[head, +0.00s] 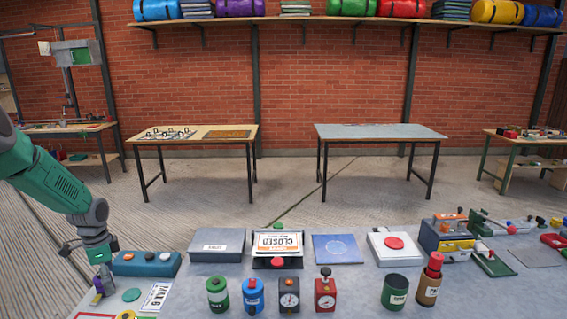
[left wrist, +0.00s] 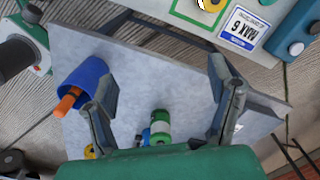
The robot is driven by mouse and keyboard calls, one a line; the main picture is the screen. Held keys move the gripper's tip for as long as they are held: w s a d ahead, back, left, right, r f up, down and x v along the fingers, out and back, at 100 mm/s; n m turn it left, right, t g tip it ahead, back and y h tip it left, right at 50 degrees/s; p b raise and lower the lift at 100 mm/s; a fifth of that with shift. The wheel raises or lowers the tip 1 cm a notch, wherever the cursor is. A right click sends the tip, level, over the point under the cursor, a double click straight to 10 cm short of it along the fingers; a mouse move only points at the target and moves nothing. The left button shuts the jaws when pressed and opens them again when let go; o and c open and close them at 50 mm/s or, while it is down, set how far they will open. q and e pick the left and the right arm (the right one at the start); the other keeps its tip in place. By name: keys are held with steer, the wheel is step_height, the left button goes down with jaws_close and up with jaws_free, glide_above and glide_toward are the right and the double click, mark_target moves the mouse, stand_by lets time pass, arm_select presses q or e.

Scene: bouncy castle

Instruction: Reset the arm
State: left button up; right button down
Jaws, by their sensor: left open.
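My left arm comes in from the left in the head view, and its green forearm hangs over the table's left end. My left gripper (head: 103,277) points down near a teal box with knobs (head: 147,264) and a round green disc (head: 131,295). In the left wrist view the two fingers of this gripper (left wrist: 160,72) stand wide apart with nothing held between them. A blue cup (left wrist: 82,78) with an orange item in it shows beside the left finger. A green cylinder (left wrist: 160,125) shows farther off between the fingers. My right gripper is not in view.
The grey table (head: 340,297) holds a row of devices, including a "CLOSED" sign (head: 277,244), a red-button box (head: 394,246) and several small canisters. A white "MAX 6" label (head: 156,297) lies at the left. Two tables (head: 190,142) (head: 380,133) stand behind on open floor.

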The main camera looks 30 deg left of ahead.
arm_select(q)
steer(key=w+d+f+t, duration=0.1)
steer(key=w+d+f, duration=0.2)
steer(key=w+d, duration=0.45)
steer(key=s+d+f+n, duration=0.1)
steer(key=s+d+f, duration=0.1)
steer(key=d, duration=0.8)
steer(key=s+d+f+n, duration=0.2)
steer(key=d+f, duration=0.1)
steer(key=d, duration=0.7)
steer(key=s+d+f+n, duration=0.1)
steer(key=s+d+f, duration=0.1)
steer(key=s+d, duration=0.65)
steer(key=s+d+f+n, duration=0.1)
steer(key=s+d+f, duration=0.1)
steer(key=s+d, duration=0.7)
step_height(320, 180, down, 21)
steer(key=w+b, duration=0.2)
steer(key=b, duration=2)
steer(key=shift+w+a+m, duration=0.15)
steer(key=shift+w+m, duration=0.1)
steer(key=shift+m, duration=0.05)
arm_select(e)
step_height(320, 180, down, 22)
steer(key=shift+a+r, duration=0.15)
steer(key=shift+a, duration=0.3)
arm_select(q)
steer(key=shift+r, duration=0.2)
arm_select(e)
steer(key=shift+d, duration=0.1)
